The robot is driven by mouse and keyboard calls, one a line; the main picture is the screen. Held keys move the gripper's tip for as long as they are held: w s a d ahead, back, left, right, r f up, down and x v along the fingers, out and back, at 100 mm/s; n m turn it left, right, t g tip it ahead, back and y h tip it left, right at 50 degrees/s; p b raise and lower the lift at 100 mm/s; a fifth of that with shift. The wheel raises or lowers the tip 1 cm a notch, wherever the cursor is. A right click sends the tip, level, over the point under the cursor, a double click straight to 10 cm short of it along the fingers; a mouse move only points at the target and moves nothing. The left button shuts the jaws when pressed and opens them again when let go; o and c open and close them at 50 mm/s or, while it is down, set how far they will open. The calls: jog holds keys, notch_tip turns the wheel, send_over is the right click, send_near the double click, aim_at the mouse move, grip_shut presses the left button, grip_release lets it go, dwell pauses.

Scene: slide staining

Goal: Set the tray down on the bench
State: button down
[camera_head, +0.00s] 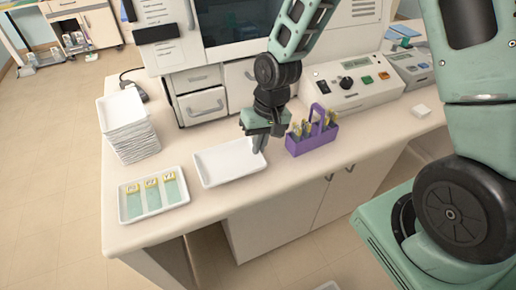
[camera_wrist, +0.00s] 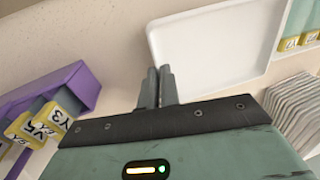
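The empty white tray (camera_head: 228,163) is over the bench (camera_head: 230,200), between a slide tray and a purple rack. It looks level; I cannot tell whether its underside touches the bench. My gripper (camera_head: 259,143) is at the tray's right edge, pointing down. In the wrist view my gripper's fingers (camera_wrist: 158,86) are close together with the tray's rim between them, and the tray (camera_wrist: 215,45) stretches away above. The rim between the fingertips is partly hidden.
A slide tray (camera_head: 153,211) with three yellow-labelled slides lies left. A stack of white trays (camera_head: 127,128) stands behind it. The purple rack (camera_head: 312,138) with yellow-labelled slides stands close to the right of my gripper. Machines (camera_head: 347,85) line the back. Bare bench lies in front of the tray.

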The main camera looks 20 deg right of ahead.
jog(key=shift+f, duration=1.2)
jog(key=shift+f, duration=0.1)
jog(key=shift+f, duration=0.1)
jog(key=c, duration=1.6)
grip_release()
